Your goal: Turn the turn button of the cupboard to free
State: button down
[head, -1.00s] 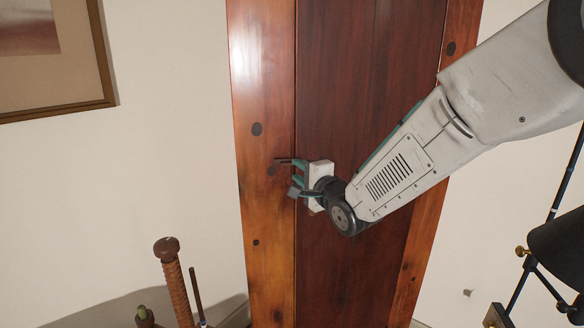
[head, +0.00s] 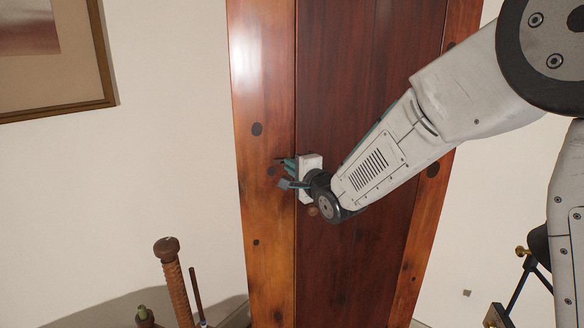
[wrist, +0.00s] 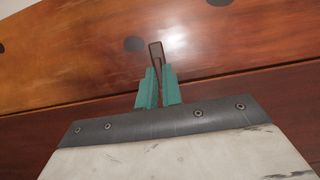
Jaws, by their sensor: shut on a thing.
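The cupboard has a dark red-brown door (head: 345,110) and a lighter orange-brown upright (head: 264,215) on its left. The turn button is a small dark brown bar at the seam between them. In the wrist view the turn button (wrist: 156,50) sticks out beyond my teal fingertips, reaching over the lighter wood. My gripper (head: 286,173) is at the door's left edge, and in the wrist view its fingers (wrist: 158,82) are shut on the bar from both sides. In the head view the fingers hide most of the button.
A small round brown knob (head: 312,211) sits on the door just below my gripper. A framed picture (head: 50,60) hangs on the wall at left. A stand with turned wooden posts (head: 176,285) is at lower left. Dark equipment on thin legs (head: 520,285) is at lower right.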

jog(key=shift+a+r+n+g+h, duration=0.15)
jog(key=shift+n+g+h, duration=0.25)
jog(key=shift+n+h, duration=1.3)
jog(key=shift+a+r+n+g+h, duration=0.15)
jog(key=shift+n+g+h, duration=0.4)
jog(key=shift+n, duration=2.15)
jog(key=shift+a+r+n+g+h, duration=0.15)
jog(key=shift+n+g+h, duration=0.1)
jog(key=shift+n+h, duration=1.55)
jog(key=shift+n+y, duration=0.35)
jog(key=shift+n, duration=0.25)
jog(key=c, duration=1.6)
grip_release()
jog(key=shift+o, duration=0.2)
jog(key=shift+s, duration=0.1)
